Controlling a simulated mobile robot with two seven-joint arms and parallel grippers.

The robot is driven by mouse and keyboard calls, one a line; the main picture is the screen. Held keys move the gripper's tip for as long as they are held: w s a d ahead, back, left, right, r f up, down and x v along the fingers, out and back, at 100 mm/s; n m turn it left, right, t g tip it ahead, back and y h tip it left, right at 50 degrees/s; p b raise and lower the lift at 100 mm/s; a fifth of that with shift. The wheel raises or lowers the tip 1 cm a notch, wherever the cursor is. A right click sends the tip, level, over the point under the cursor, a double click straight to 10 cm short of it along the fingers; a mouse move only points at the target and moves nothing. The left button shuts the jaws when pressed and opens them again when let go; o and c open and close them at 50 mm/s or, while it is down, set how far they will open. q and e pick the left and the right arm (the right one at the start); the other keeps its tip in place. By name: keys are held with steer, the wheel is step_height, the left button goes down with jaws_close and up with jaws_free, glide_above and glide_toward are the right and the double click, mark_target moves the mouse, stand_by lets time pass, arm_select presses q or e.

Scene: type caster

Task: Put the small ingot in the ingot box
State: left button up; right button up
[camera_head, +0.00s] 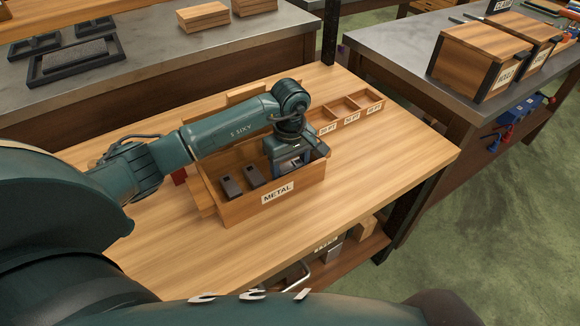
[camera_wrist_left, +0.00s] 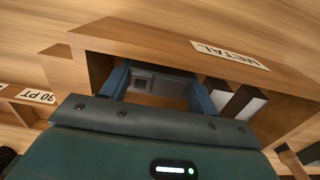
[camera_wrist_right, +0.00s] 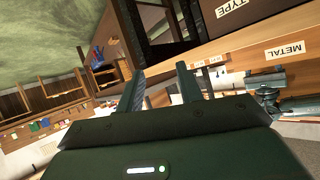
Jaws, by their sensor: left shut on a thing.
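The wooden ingot box (camera_head: 293,188) labelled METAL stands on the wooden table. It also shows in the left wrist view (camera_wrist_left: 290,78). My left gripper (camera_head: 289,160) reaches down into its right part. In the left wrist view its blue fingers (camera_wrist_left: 158,88) are closed on the small ingot (camera_wrist_left: 157,78), a grey block within the box walls. I cannot tell whether the ingot touches the box floor. Two dark ingots (camera_head: 231,187) (camera_head: 253,177) stand in the box to the left. My right gripper (camera_wrist_right: 160,85) has its fingers apart with nothing between them.
A wooden tray with small compartments (camera_head: 350,106), labelled with point sizes, adjoins behind the box on the right. The table front (camera_head: 370,185) is clear. A grey bench (camera_head: 400,45) with lettered wooden boxes (camera_head: 478,58) stands to the right.

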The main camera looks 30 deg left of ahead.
mark_target(290, 166)
arm_select(q)
steer(key=shift+f, duration=0.1)
steer(key=o, duration=1.2)
arm_select(e)
steer(key=shift+f, duration=0.2)
arm_select(q)
step_height(290, 166, up, 12)
steer(key=p, duration=0.7)
arm_select(e)
steer(key=r, duration=0.1)
steer(key=d+r, duration=0.1)
steer(key=r, duration=0.1)
steer(key=shift+s+d+g+h, duration=0.2)
steer(key=shift+s+g+h, duration=0.1)
steer(key=shift+g+h, duration=0.1)
arm_select(q)
steer(key=shift+s, duration=0.1)
